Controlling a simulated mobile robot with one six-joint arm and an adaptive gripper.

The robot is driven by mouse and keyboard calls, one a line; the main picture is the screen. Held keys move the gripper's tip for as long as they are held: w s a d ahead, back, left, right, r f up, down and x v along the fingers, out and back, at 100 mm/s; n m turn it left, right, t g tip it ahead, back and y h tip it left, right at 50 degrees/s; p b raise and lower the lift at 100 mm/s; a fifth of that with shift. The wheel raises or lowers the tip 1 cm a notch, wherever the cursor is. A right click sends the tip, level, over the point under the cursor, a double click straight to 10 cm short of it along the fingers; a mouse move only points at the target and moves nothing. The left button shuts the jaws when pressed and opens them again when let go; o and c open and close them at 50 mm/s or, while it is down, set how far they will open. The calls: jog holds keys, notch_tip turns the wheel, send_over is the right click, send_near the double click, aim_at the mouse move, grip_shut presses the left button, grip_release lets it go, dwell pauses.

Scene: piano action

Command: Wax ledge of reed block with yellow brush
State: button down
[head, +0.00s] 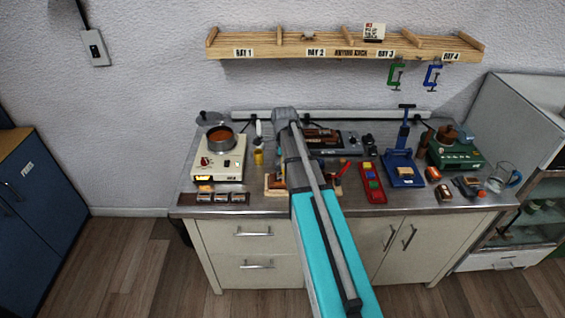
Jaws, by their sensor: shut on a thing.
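A wooden block (274,190) with a dark part on it lies near the front middle of the steel counter. It may be the reed block; my arm crosses over it and hides its middle, and its ledge cannot be made out. No yellow brush can be told for sure. A small yellow item (258,158) stands behind and left of the block, too small to tell whether it is a brush or a container. My arm reaches up across the counter from the bottom, and its far end hides my gripper and anything in it.
On the steel counter (232,207), a pot (219,138) sits on a cream heater (217,162) at left. A red tray (371,184), a blue press (404,170) and a green device (455,152) stand at right. A wooden shelf (340,50) hangs above.

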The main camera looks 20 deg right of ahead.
jog(key=shift+s+d+f, duration=0.1)
jog(key=shift+s+d, duration=0.25)
jog(key=shift+d, duration=0.4)
jog(key=shift+s+d, duration=0.3)
jog(key=shift+d, duration=0.4)
jog(key=shift+s+d, duration=0.3)
jog(key=shift+d, duration=0.45)
jog(key=shift+s+d, duration=0.25)
jog(key=shift+d, duration=0.5)
jog(key=shift+d, duration=0.1)
jog(key=shift+s+d, duration=0.35)
jog(key=shift+d, duration=0.35)
jog(key=shift+s+d, duration=0.3)
jog(key=shift+d, duration=0.35)
jog(key=shift+s+d, duration=0.1)
jog(key=shift+d, duration=0.1)
jog(key=shift+s+d, duration=0.25)
jog(key=shift+d, duration=0.4)
jog(key=shift+s+d, duration=0.25)
jog(key=shift+d, duration=0.4)
jog(key=shift+d, duration=0.1)
